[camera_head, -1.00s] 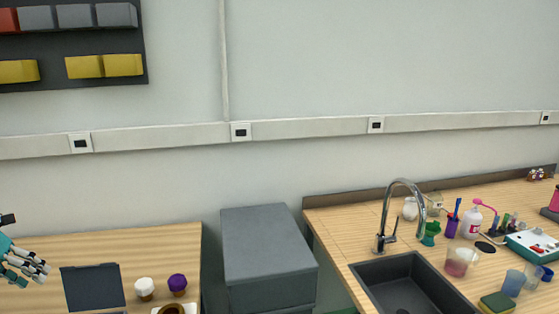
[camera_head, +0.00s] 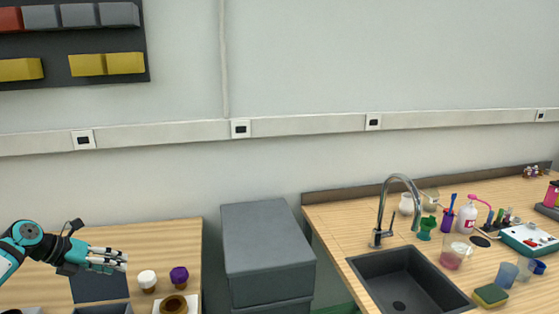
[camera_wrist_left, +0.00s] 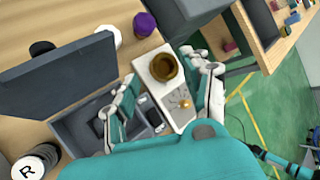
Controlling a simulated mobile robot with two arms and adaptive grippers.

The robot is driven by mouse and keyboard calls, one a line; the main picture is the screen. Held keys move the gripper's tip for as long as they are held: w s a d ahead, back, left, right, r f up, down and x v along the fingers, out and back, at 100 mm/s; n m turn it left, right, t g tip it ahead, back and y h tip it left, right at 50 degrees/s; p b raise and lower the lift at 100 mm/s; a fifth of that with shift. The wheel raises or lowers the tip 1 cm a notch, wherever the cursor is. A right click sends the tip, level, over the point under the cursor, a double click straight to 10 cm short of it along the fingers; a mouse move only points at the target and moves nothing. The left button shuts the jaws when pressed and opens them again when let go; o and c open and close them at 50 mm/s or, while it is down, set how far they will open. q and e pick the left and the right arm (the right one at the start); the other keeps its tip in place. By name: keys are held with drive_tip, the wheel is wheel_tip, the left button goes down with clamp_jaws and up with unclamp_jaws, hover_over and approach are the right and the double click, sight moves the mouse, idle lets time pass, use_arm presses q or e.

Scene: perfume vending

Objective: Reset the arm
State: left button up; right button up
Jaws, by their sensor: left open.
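My left gripper (camera_head: 122,261) comes in from the left in the head view, above the left wooden table (camera_head: 150,235). In the left wrist view the left gripper (camera_wrist_left: 170,88) has its two fingers spread wide apart with nothing between them. The fingers look apart from these things. My right gripper does not show clearly in the head view.
An open dark case (camera_wrist_left: 60,75) lies beside the tray. White-topped (camera_head: 147,279) and purple-topped (camera_head: 179,275) bottles stand near it. A grey cabinet (camera_head: 265,240) fills the gap between tables. The right counter has a sink (camera_head: 400,270) and several cups and bottles.

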use_arm(q)
drive_tip(key=d+f+n+t+h, duration=0.1)
drive_tip(key=d+n+t+h, duration=0.55)
drive_tip(key=d, duration=1.85)
drive_tip(key=s+a+f+n+y, duration=0.1)
drive_tip(key=s+f+n+y, duration=0.3)
drive_tip(key=s+n, duration=0.2)
drive_tip(key=s+a+f+n+y, duration=0.1)
drive_tip(key=s+f+n+y, duration=0.3)
drive_tip(key=n, duration=0.4)
drive_tip(key=s+a+f+n+g+y, duration=0.1)
drive_tip(key=s+a+f+n+y, duration=0.1)
drive_tip(key=s+f+n+y, duration=0.2)
drive_tip(key=shift+s+n+y, duration=1.05)
drive_tip(key=shift+s+n, duration=0.95)
drive_tip(key=shift+n, duration=0.05)
drive_tip(key=s+d+f+n+g+h, duration=0.15)
drive_tip(key=s+g, duration=0.25)
drive_tip(key=s, duration=0.7)
drive_tip(key=s+f+n+g, duration=0.3)
drive_tip(key=s+g, duration=0.1)
drive_tip(key=s, duration=0.7)
wheel_tip(320, 180, down, 25)
drive_tip(key=g, duration=0.2)
drive_tip(key=s+a+f, duration=0.2)
drive_tip(key=s+f, duration=1.6)
drive_tip(key=shift+a+g+b, duration=0.3)
drive_tip(key=shift+g+b, duration=0.1)
drive_tip(key=shift+g, duration=0.05)
